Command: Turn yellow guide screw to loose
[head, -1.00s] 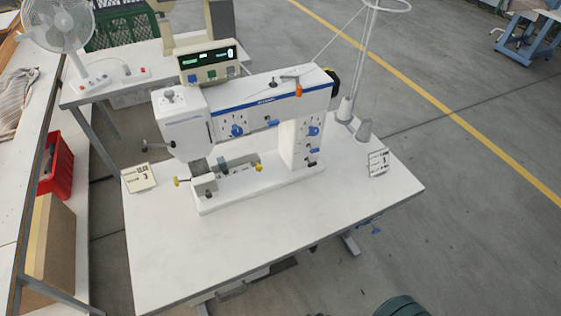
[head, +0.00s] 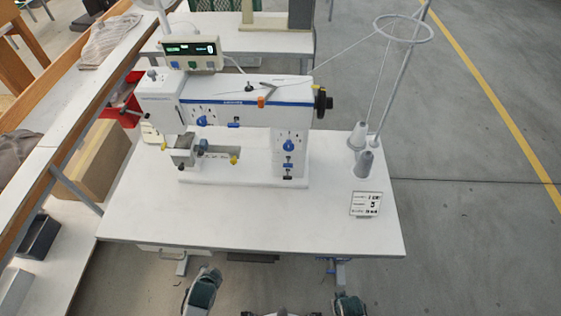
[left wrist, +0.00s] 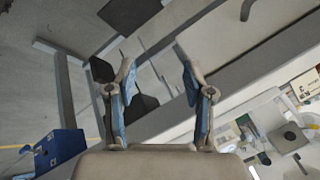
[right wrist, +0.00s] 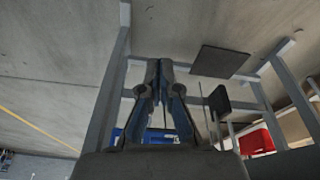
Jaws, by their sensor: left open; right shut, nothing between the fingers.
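The white sewing machine (head: 235,115) stands on its table. Two small yellow knobs show low on it: one at the left end (head: 163,146) and one right of the grey metal block (head: 234,160). I cannot tell which is the guide screw, nor how far either is turned. My left gripper (left wrist: 156,62) is open and empty in the left wrist view. My right gripper (right wrist: 160,64) is shut with nothing in it in the right wrist view. Neither wrist view shows the yellow knobs. In the head view, only parts of my arms show below the table's front edge, apart from the machine.
The white table (head: 250,220) is clear in front of the machine. A thread stand with cones (head: 363,163) and a small printed card (head: 366,204) are at its right. A control box with a display (head: 191,52) stands behind. A side bench with a cardboard box (head: 98,155) is at left.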

